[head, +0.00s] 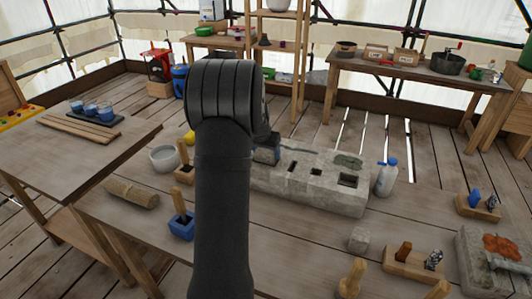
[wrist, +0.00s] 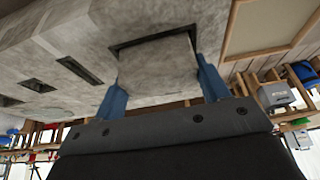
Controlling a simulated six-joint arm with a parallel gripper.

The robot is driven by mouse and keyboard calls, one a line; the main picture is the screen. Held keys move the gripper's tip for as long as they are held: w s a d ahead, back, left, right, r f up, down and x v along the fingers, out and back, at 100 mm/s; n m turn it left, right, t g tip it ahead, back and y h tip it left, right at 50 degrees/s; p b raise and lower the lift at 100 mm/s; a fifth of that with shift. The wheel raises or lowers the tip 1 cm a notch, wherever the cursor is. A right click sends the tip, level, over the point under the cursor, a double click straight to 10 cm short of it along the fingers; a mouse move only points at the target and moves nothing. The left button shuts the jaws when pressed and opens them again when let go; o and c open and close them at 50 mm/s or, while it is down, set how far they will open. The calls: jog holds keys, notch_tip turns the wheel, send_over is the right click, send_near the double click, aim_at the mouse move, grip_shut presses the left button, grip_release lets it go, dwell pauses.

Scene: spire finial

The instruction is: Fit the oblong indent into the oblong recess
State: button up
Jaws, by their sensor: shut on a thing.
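A long grey stone block (head: 325,194) lies on the workbench, with several dark recesses in its top. In the wrist view, the block (wrist: 60,35) fills the upper left. My gripper (wrist: 161,72) has its two blue fingers shut on a pale grey stone piece (wrist: 160,65). The piece is at a wide dark-edged recess (wrist: 140,42); a dark gap shows along its far edge. I cannot tell how deep the piece sits or whether it is fully seated.
A white bottle with a blue cap (head: 386,179) stands at the block's right end. A small grey cube (head: 359,240) and a wooden tool holder (head: 412,264) are in front. A log (head: 132,194), a blue-based tool (head: 181,224) and a bowl (head: 164,158) are left.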

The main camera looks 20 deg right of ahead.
jog(key=shift+f, duration=0.2)
jog(key=shift+s+f, duration=0.1)
jog(key=shift+f, duration=0.5)
jog(key=o, duration=1.3)
jog(key=shift+a+f, duration=0.1)
jog(key=shift+f, duration=0.1)
jog(key=shift+s, duration=0.15)
jog(key=shift+d+r, duration=0.2)
jog(key=shift+r, duration=0.05)
jog(key=v, duration=1.3)
jog(key=shift+w, duration=0.35)
